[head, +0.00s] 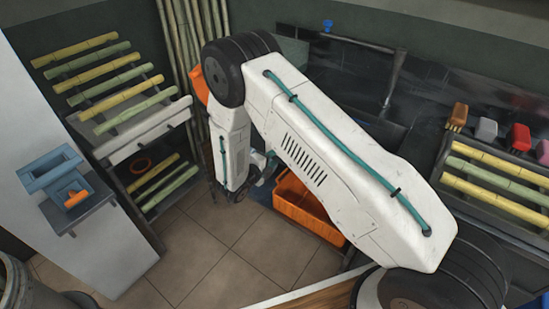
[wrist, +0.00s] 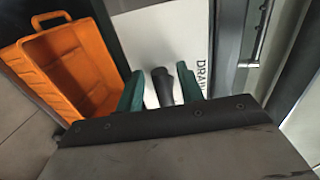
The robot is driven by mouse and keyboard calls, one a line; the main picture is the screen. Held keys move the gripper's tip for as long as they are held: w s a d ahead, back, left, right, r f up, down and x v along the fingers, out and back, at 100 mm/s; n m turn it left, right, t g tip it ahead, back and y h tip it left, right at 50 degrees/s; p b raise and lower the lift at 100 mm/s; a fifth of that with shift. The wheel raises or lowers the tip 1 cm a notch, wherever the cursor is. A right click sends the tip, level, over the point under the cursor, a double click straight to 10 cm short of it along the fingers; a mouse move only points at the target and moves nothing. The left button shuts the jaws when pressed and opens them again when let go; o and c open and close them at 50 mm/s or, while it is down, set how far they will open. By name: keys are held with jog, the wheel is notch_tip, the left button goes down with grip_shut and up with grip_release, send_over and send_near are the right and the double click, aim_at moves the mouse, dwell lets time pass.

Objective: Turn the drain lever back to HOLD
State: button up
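The drain lever's dark handle (wrist: 162,86) shows in the wrist view in front of a white panel with the partly hidden word "DRAIN" (wrist: 203,78). My gripper (wrist: 159,80) has its two green fingers apart, one on each side of the handle. A narrow pale gap shows between the handle and each finger, so I see no grip on it. The HOLD mark and the lever's pivot are not visible. In the head view my gripper (head: 237,195) is low beside the orange crate, and I cannot make out the lever there.
An orange crate (head: 290,207) stands close by; it also fills the left of the wrist view (wrist: 35,65). A metal rod (wrist: 262,32) is at the upper right there. A rack of cane (head: 125,125) stands at left, and tiled floor (head: 200,255) is clear in front.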

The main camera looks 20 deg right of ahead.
jog(key=v, duration=0.6)
jog(key=shift+s+a, duration=0.2)
jog(key=shift+s, duration=0.05)
jog(key=s+d+r+m+g+h, duration=0.1)
jog(key=s+d+r+m+g, duration=0.2)
jog(key=s+m, duration=0.45)
jog(key=s+d+r+m+g+y, duration=0.2)
jog(key=s+r+m+y, duration=0.5)
jog(key=s+r+m, duration=0.7)
jog(key=s+d+r+m+g+y, duration=0.2)
jog(key=s+d+r+m+y, duration=0.3)
jog(key=s+r+m, duration=0.9)
jog(key=shift+s+d+r+m+g+y, duration=0.3)
jog(key=shift+r+m+y, duration=0.6)
jog(key=shift+r+m, duration=2.8)
